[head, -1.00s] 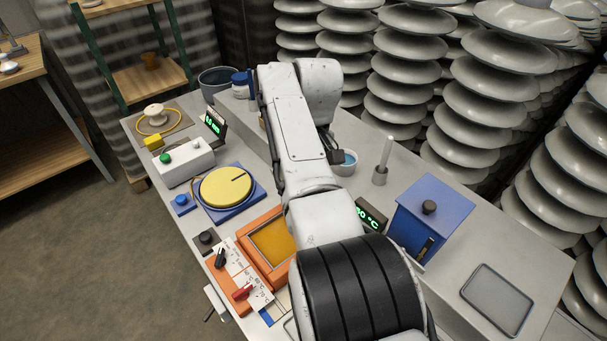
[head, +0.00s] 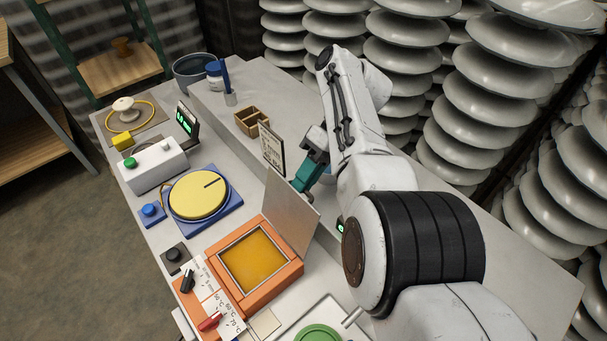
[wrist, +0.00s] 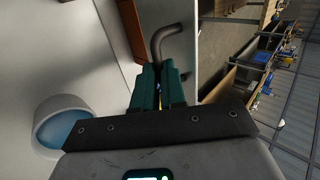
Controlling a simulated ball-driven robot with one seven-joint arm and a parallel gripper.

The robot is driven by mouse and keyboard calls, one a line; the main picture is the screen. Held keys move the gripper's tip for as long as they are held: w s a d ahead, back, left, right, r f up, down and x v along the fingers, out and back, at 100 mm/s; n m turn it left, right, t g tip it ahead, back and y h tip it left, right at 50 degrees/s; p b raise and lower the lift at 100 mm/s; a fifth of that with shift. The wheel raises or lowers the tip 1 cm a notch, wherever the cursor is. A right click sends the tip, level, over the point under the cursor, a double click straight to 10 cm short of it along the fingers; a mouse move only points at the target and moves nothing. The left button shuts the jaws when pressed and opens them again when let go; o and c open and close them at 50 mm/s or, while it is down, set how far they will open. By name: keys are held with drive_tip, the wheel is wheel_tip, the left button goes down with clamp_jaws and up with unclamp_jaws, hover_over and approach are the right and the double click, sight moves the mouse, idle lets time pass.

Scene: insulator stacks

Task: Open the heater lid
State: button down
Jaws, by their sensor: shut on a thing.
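The heater is an orange box (head: 258,299) with an amber-yellow square inside its metal rim, uncovered from above. Its lid (head: 290,208), a thin grey metal plate, stands steeply raised along the box's far right edge. My teal gripper (head: 312,172) is at the lid's upper far side, partly hidden behind it. In the wrist view, my gripper (wrist: 160,82) is shut on a dark bent handle (wrist: 172,36). The handle's joint with the lid is not clear.
A sign board (head: 271,149) and a wooden divided box (head: 252,121) stand behind the lid. A white bowl of blue liquid (wrist: 45,130) is beside my gripper. A yellow round plate on a blue base (head: 234,212) is left of the heater. A green round thing (head: 318,334) is at the front.

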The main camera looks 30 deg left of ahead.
drive_tip(key=shift+w+d+f, duration=0.3)
drive_tip(key=shift+d+f, duration=0.1)
drive_tip(key=shift+f, duration=0.3)
drive_tip(key=c, duration=1.3)
unclamp_jaws()
drive_tip(key=shift+w+f, duration=0.1)
drive_tip(key=shift+w, duration=0.15)
drive_tip(key=shift+c, duration=0.2)
drive_tip(key=shift+o, duration=0.7)
drive_tip(key=shift+r, duration=0.2)
